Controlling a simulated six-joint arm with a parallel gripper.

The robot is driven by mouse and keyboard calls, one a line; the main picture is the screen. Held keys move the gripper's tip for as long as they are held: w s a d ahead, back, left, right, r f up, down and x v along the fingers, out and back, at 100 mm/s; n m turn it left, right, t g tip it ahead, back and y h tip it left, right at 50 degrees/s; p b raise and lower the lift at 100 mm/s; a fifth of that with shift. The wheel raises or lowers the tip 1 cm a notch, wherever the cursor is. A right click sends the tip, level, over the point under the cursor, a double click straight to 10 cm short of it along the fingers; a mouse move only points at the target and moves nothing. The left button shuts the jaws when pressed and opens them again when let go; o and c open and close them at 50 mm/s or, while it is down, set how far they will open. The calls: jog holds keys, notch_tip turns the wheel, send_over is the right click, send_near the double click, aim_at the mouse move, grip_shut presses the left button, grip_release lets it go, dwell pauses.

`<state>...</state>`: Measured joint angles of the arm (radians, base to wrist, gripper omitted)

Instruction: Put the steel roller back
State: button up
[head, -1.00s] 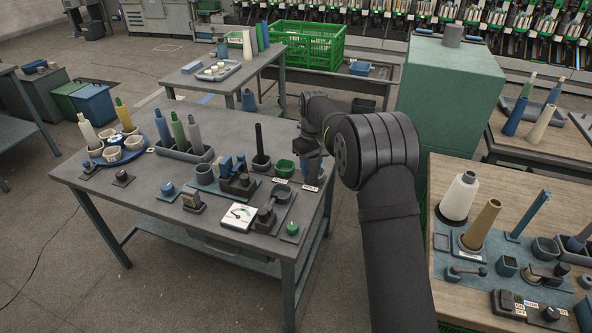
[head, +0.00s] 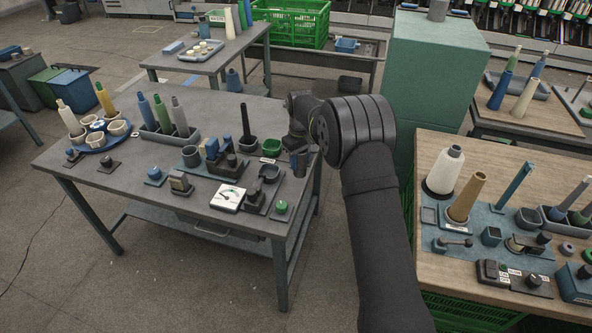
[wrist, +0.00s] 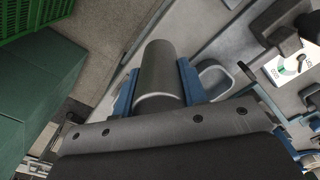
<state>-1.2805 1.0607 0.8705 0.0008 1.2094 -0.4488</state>
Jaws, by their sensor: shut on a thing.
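The steel roller is a plain grey cylinder (wrist: 160,72) in the wrist view, with its near end rim showing. My gripper (wrist: 158,85) is shut on it, with one blue finger on each side. In the head view my gripper (head: 300,150) is at the right edge of the grey table (head: 130,178), and the small dark cylinder below it (head: 299,166) looks like the roller. I cannot tell whether its lower end touches anything. A grey round-ended holder (wrist: 214,77) lies just right of the roller in the wrist view.
A tall green cabinet (head: 440,75) and a wooden bench (head: 440,280) stand to the right. Floor shows between table and bench.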

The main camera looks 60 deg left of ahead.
jog(key=shift+s+a+f, duration=0.4)
jog(key=shift+s+a, duration=0.1)
jog(key=shift+a, duration=0.05)
jog(key=shift+f, duration=2)
jog(key=shift+f, duration=0.1)
jog(key=o, duration=1.3)
notch_tip(320, 180, up, 12)
jog(key=shift+r, duration=0.1)
